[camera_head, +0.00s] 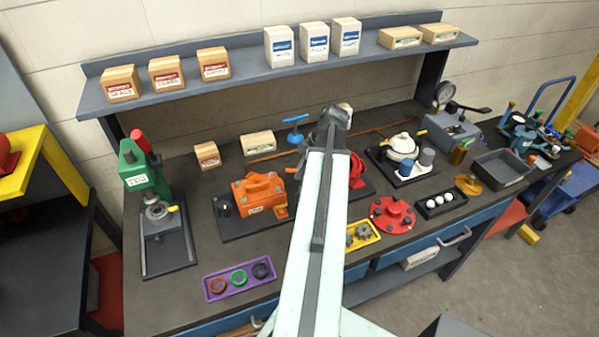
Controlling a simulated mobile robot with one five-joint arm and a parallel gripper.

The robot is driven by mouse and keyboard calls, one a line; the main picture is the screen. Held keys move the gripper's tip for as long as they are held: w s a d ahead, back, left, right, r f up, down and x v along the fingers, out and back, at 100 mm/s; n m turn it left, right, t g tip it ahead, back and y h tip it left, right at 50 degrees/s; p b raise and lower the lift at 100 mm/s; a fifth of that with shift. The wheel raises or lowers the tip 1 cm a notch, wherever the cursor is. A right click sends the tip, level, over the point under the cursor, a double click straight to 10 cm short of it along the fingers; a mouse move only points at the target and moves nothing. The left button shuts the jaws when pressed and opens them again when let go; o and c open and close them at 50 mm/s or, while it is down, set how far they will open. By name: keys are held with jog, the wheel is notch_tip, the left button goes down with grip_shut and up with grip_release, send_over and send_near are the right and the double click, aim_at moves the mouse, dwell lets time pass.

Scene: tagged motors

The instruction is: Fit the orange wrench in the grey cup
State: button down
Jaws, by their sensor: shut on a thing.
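My gripper (336,117) is at the far end of my raised pale arm, over the back of the bench, seen from behind. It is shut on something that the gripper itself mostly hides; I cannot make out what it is. A small pale piece shows at its tip. No orange wrench can be clearly identified. I cannot tell which is the task's cup.
An orange motor housing (260,194) and a green press (147,172) stand on the left. A red flange (392,215), a yellow tray (362,236) and a purple tray (240,278) lie in front. A shelf (240,77) with boxes runs behind. My arm hides the middle of the bench.

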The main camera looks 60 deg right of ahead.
jog(key=shift+f+b, duration=1.35)
jog(key=shift+f, duration=0.1)
jog(key=c, duration=1.3)
grip_release()
jog(key=shift+r, duration=0.15)
notch_tip(320, 180, up, 6)
jog(key=p, duration=0.6)
jog(key=shift+s, duration=0.1)
